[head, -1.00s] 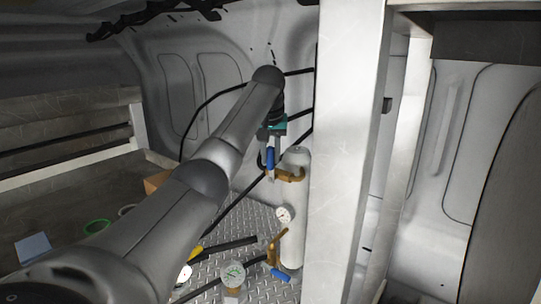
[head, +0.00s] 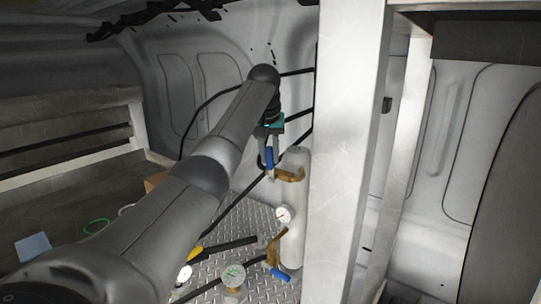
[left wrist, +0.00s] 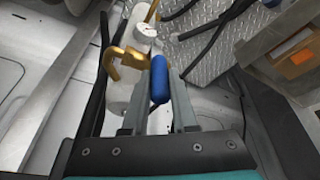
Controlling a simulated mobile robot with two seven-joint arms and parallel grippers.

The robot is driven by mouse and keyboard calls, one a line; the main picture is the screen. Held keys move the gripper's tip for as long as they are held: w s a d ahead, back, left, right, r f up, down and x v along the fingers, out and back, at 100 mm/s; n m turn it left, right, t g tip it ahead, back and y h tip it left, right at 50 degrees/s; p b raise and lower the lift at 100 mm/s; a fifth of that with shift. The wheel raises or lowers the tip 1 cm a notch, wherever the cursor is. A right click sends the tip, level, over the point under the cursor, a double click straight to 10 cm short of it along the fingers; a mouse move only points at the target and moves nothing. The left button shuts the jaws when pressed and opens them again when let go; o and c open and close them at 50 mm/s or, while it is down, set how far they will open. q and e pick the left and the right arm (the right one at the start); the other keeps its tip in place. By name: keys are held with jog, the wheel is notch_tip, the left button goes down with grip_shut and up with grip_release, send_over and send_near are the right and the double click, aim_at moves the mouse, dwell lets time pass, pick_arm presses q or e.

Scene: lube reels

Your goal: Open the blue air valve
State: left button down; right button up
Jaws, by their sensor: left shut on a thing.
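The blue valve handle (head: 269,159) sits on a brass fitting (head: 290,174) at the upper part of a white cylinder (head: 294,230). My left gripper (head: 268,152) comes down to it from above and is shut on it. In the left wrist view the blue handle (left wrist: 159,80) lies between the two fingers of the left gripper (left wrist: 158,78), with the curved brass fitting (left wrist: 124,64) to its left. A second blue handle (head: 280,275) is on a lower brass valve (head: 274,246) near the floor. My right gripper is not in view.
A white post (head: 345,150) stands just right of the cylinder. Gauges (head: 284,214) (head: 233,274) and black hoses (head: 232,246) are around the diamond-plate floor (head: 250,217). A shelf (head: 70,140) is at the left. Black cable (head: 205,105) runs along the back wall.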

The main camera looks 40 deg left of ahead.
pick_arm(q)
jog(key=shift+a+h, duration=0.7)
jog(key=shift+h, duration=0.3)
jog(key=c, duration=0.7)
grip_release()
jog(key=shift+s+f, duration=0.1)
jog(key=v, duration=1.5)
jog(key=shift+s+a, duration=0.15)
jog(key=shift+s, duration=0.1)
